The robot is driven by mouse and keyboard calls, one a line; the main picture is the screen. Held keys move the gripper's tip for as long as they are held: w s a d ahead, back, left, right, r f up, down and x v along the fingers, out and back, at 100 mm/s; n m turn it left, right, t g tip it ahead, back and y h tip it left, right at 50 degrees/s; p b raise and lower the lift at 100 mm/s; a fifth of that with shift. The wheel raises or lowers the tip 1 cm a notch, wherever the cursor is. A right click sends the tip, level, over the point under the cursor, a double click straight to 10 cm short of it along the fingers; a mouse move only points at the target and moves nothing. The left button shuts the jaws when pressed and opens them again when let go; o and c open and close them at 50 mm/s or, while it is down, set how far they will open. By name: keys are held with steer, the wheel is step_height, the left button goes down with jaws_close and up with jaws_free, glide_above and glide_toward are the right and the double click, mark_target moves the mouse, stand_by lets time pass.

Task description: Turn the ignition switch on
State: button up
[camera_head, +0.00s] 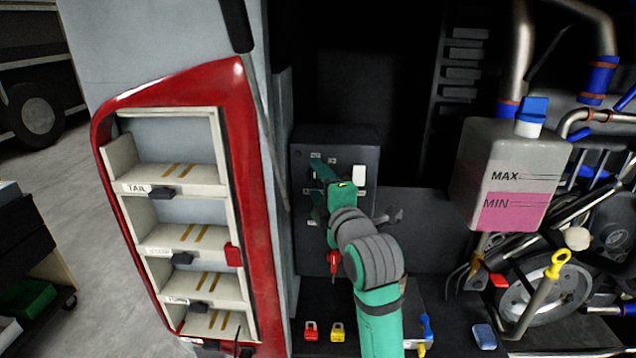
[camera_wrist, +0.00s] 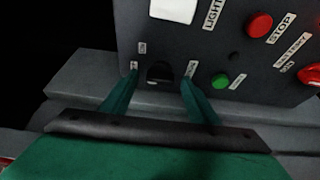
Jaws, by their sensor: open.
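A dark control panel (camera_head: 362,135) stands in the engine bay, and its face fills the top of the wrist view (camera_wrist: 225,60). A dark rounded switch (camera_wrist: 159,73) sits low on the panel with small labels around it. It looks like the ignition switch, but the labels are too small to read. My gripper (camera_wrist: 160,98) is open, with one green finger on each side of the switch and a visible gap to each. Whether the fingertips touch the panel I cannot tell. In the head view my gripper (camera_head: 316,187) is at the panel's left part and hides the switch.
In the wrist view a green button (camera_wrist: 220,81), a red STOP button (camera_wrist: 259,25) and a white rocker (camera_wrist: 174,10) are nearby. A red-framed shelf (camera_head: 245,200) stands left of my arm. A pink coolant tank (camera_head: 515,165) and pipes are at right.

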steer(key=shift+w+a, duration=0.15)
steer(key=shift+w, duration=0.05)
steer(key=c, duration=1.1)
steer(key=shift+o, duration=0.2)
